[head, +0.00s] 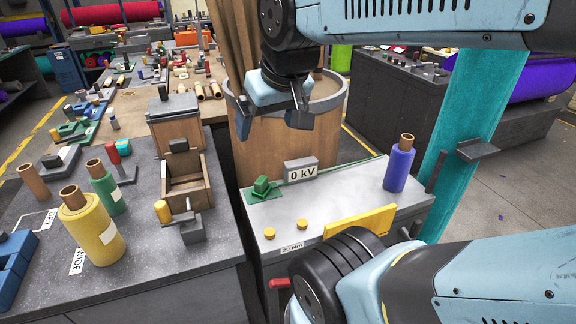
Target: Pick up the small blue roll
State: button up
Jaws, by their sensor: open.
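The small blue roll (398,169) stands upright on the light grey top of a cabinet (345,197), near its back right corner. It is blue-violet with a brown core sticking out of the top. My gripper (272,121) is open and empty. It points down in front of the large wooden barrel, to the left of the blue roll and higher in the picture, clearly apart from it.
A "0 kV" block (301,171), a green piece (262,188) and a yellow bar (354,222) sit on the cabinet top. The barrel (262,150) stands behind. A yellow roll (91,230) and a green roll (107,190) stand on the left bench.

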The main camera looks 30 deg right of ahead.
aim_at(402, 155)
jog(key=z, duration=0.15)
jog(key=k, duration=0.5)
jog(key=z, duration=1.1)
jog(key=i, duration=0.45)
jog(key=z, duration=0.15)
